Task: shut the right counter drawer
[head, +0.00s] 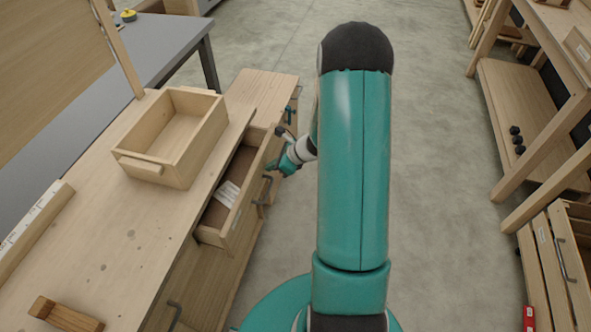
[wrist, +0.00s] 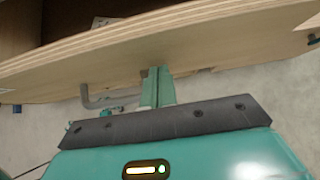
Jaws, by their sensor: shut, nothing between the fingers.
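The open counter drawer (head: 242,214) sticks out from the wooden counter (head: 110,235) in the head view. It is a light wood box with a dark grey bar handle on its front and a white paper inside. In the wrist view its plywood front (wrist: 220,40) crosses the picture, with the bar handle (wrist: 100,99) at left. My gripper (head: 271,165) is at the outer face of this front, towards its far end, beside the handle. In the wrist view my green fingers (wrist: 157,88) are shut and empty, against or very near the front; contact is unclear.
An open wooden box (head: 172,135) stands on the counter top. A lower wooden unit (head: 262,92) with a handle adjoins the counter's far end. Shelving (head: 535,120) and a drawer unit (head: 560,255) stand at right. The concrete floor between is clear.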

